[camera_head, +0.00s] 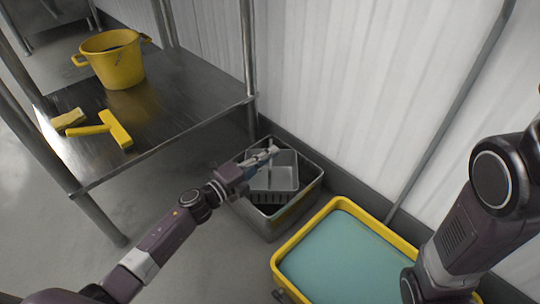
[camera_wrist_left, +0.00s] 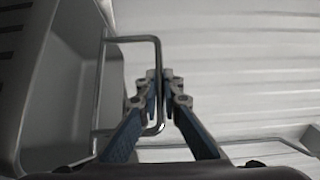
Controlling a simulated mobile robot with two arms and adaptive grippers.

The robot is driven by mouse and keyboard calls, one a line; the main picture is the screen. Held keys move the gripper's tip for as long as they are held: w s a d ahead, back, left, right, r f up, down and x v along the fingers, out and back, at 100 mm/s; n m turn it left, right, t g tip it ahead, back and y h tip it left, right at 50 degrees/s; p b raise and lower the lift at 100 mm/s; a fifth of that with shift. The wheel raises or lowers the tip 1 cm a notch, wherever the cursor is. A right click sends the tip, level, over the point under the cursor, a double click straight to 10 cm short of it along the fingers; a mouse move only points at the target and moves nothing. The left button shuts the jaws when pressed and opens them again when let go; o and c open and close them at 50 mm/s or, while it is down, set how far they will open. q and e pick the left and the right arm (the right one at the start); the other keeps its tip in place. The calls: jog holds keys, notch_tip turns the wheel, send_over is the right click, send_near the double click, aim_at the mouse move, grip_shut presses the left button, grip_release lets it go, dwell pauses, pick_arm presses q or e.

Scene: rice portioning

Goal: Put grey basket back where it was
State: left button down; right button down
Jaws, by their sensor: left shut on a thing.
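The grey basket (camera_head: 287,168) is a small metal basket with a slotted wall and a thin wire handle. In the head view it sits tilted within the opening of a larger grey bin (camera_head: 268,226); I cannot tell if it rests on the bin's bottom. My left gripper (camera_head: 268,153) is at the basket's upper left side. In the left wrist view, the gripper (camera_wrist_left: 159,76) is shut on the wire handle (camera_wrist_left: 158,115), with the basket wall (camera_wrist_left: 70,90) at the left. My right arm shows at the right, but its gripper is out of view.
A yellow tub (camera_head: 284,253) of blue-green liquid stands right of the bin. A metal table (camera_head: 190,118) at the left holds a yellow bucket (camera_head: 118,69), a yellow scraper-like tool (camera_head: 116,128) and a yellow block (camera_head: 69,118). A white ribbed wall (camera_head: 350,90) closes off the back.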

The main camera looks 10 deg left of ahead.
pick_arm(q)
jog(key=shift+f+b, duration=0.4)
jog(key=shift+f, duration=0.15)
jog(key=c, duration=2.1)
grip_release()
jog(key=shift+r, duration=0.1)
